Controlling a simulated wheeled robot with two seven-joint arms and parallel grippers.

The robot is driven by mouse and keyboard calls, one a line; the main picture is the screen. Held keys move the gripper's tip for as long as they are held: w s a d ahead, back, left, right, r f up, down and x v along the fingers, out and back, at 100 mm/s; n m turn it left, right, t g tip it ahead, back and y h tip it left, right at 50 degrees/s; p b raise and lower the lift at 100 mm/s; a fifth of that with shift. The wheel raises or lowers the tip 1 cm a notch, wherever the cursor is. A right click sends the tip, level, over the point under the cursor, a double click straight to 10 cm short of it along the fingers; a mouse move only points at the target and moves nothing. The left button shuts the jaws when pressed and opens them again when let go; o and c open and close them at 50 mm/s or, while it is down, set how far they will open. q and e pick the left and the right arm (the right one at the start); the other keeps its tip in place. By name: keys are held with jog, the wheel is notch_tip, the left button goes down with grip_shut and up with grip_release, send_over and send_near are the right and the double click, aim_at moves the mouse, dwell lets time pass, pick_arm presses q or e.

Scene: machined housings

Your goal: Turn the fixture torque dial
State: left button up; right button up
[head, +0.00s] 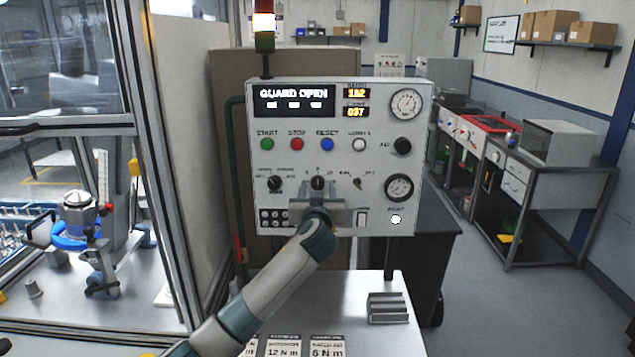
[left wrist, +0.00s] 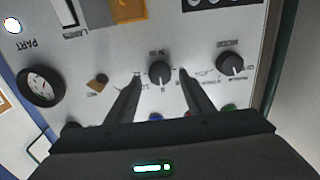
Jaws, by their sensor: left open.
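The torque dial (head: 318,182) is a black knob in the middle of the lower knob row on the white control panel. My left gripper (head: 320,196) is in front of the panel at this dial, its arm reaching up from below. In the left wrist view, which shows the panel upside down, the dial (left wrist: 160,73) lies between the two fingers of my left gripper (left wrist: 160,78). The fingers are open, with a gap on each side of the knob. How deep they reach around it is hard to tell. My right gripper is not in view.
A black mode knob (head: 275,184) and a small key-like knob (head: 358,183) flank the dial. Start, stop and reset buttons (head: 297,144) sit above. The display (head: 293,99) reads GUARD OPEN. Below are printed cards (head: 284,346) and a grey ridged block (head: 388,308).

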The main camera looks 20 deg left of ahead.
pick_arm(q)
jog(key=shift+w+a, duration=0.25)
jog(key=shift+w, duration=0.45)
jog(key=c, duration=1)
